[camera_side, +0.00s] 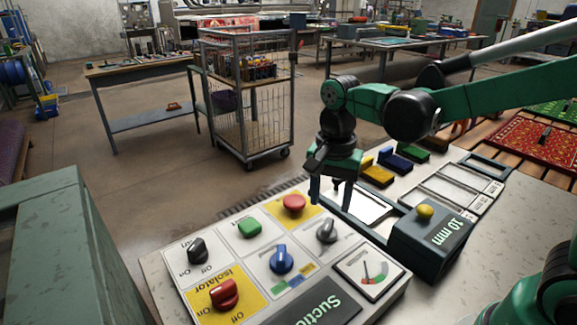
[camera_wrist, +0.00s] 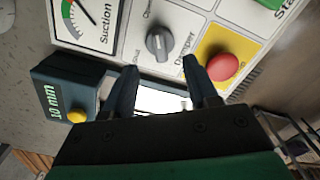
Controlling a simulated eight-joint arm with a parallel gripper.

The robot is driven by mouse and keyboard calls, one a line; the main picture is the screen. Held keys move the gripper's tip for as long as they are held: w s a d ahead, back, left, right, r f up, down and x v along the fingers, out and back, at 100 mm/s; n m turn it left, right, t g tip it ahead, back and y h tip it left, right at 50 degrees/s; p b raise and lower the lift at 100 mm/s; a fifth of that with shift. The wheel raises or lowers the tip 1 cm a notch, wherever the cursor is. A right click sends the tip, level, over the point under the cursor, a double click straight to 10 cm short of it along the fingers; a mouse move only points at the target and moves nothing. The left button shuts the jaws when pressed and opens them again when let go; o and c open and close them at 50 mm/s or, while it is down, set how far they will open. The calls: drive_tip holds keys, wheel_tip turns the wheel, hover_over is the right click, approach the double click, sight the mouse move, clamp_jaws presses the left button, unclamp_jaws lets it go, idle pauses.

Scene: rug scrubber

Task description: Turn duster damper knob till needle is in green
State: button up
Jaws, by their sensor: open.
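The grey damper knob (camera_side: 327,231) stands on the pale control panel, and the wrist view shows it (camera_wrist: 160,43) with "Damper" lettering beside it. The suction gauge (camera_side: 369,272) is at the panel's near right corner. It is cut off at the top of the wrist view (camera_wrist: 90,18). Its dark needle seems to lie outside the green band, but it is too small to be sure. My gripper (camera_side: 331,192) is open and empty, fingers down, above and behind the knob. In the wrist view its fingertips (camera_wrist: 160,72) are apart, short of the knob, which lies between their lines.
A red mushroom button (camera_side: 293,203) is close to the damper knob. A blue knob (camera_side: 282,260), green button (camera_side: 248,227), black knob (camera_side: 197,250) and red isolator knob (camera_side: 224,294) share the panel. A dark box marked 10 mm (camera_side: 432,243) with a yellow button stands to the right.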

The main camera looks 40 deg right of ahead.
sight(328, 223)
drive_tip(key=shift+f, duration=2.6)
clamp_jaws()
